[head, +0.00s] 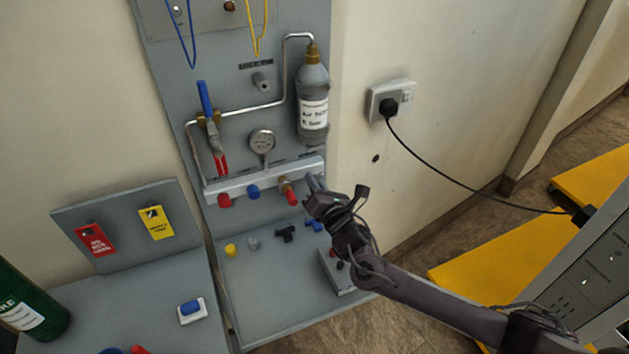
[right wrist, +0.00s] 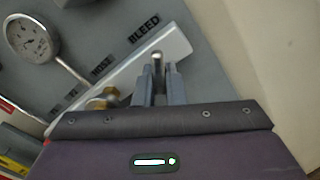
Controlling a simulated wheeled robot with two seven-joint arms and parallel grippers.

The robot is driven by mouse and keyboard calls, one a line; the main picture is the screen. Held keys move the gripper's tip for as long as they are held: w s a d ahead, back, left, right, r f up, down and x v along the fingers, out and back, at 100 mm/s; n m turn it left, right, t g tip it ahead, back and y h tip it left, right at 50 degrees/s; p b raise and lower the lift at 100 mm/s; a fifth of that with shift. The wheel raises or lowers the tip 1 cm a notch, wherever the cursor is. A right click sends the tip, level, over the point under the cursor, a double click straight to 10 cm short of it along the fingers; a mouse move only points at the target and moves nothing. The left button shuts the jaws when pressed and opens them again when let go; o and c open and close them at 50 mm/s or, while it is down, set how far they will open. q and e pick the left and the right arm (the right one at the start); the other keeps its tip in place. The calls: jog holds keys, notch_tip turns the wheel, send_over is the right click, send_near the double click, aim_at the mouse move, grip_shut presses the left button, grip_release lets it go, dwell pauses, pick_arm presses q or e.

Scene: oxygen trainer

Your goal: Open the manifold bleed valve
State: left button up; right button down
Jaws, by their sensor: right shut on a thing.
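The manifold (head: 238,187) is a light grey bar on the grey wall panel, with a red knob, a blue knob and a brass fitting with a red end along it. My right gripper (head: 317,184) is at the manifold's right end. In the right wrist view its fingers (right wrist: 158,82) are shut on the bleed valve, below the label BLEED (right wrist: 144,28). Only a small silvery rounded tip of the bleed valve (right wrist: 157,56) shows between the fingertips; the fingers hide the rest. I cannot tell how far the valve is turned. My left gripper is not in view.
A round gauge (head: 262,141) stands above the manifold, and a grey bottle (head: 313,100) hangs above its right end. Small loose parts lie on the grey shelf (head: 262,290) below. A black cable (head: 450,187) runs from a wall socket at the right.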

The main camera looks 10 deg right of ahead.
jog(key=n, duration=0.4)
jog(key=n+p, duration=0.1)
jog(key=n, duration=0.1)
jog(key=shift+d+f+n, duration=0.2)
jog(key=shift+d+n, duration=0.1)
dwell(0.4)
jog(key=c, duration=1.5)
grip_release()
jog(key=s+d, duration=0.1)
jog(key=s, duration=0.6)
jog(key=shift+s+d+b, duration=0.25)
jog(key=shift+s+b, duration=0.05)
jog(key=shift+b, duration=0.15)
